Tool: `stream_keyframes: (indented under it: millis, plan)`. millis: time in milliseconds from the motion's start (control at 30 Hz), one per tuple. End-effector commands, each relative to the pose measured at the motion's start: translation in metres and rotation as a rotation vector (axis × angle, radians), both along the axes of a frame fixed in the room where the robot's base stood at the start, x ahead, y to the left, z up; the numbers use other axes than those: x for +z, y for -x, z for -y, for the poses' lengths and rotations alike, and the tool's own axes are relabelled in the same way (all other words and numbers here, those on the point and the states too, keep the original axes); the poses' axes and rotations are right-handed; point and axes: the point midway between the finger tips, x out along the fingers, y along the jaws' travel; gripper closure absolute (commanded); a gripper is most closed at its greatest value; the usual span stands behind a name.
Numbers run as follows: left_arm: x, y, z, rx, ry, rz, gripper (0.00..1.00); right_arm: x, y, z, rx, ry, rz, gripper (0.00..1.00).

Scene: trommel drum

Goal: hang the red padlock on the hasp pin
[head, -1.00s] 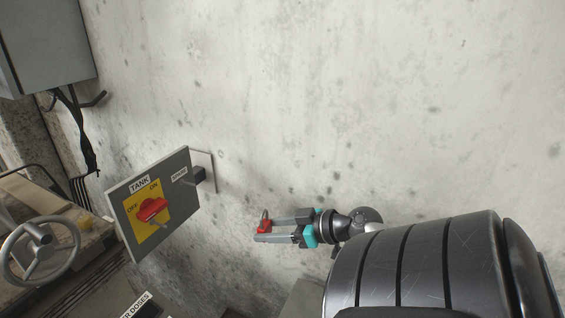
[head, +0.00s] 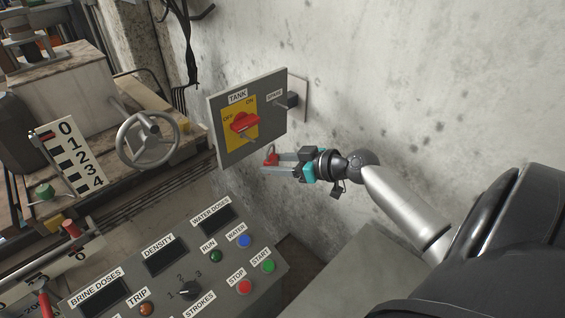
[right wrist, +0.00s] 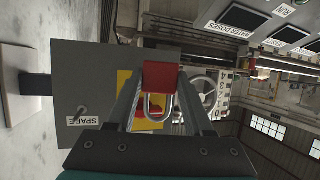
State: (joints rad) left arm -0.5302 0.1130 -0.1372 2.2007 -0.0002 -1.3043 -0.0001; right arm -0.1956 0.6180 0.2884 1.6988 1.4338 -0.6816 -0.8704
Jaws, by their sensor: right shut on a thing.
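The red padlock (head: 270,159) is between the fingertips of my right gripper (head: 266,163). Its metal shackle points up in the head view. In the right wrist view, its red body (right wrist: 160,76) and shackle (right wrist: 155,106) show between the two fingers. The grey TANK panel (head: 227,157) carries a red switch handle (head: 242,121) on a yellow plate, with a small metal pin (head: 248,138) just below it. The padlock is apart from this pin, near the panel's lower right. A second peg (head: 283,105) sits at the SPARE label. My left gripper is not in view.
A sloped console (head: 225,276) with buttons and displays stands below. A handwheel (head: 147,139) and machinery are at the left. The concrete wall (head: 430,70) lies behind and right of the panel, with clear space before it.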

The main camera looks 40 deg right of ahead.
Motion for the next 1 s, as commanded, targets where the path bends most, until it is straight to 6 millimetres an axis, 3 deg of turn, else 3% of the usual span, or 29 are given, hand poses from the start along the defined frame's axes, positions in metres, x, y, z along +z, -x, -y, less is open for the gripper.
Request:
stream_keyframes:
  millis: [1000]
  plan:
    - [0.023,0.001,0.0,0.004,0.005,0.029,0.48,-0.005,-0.062,-0.005,-0.001,0.0,0.002,1.0]
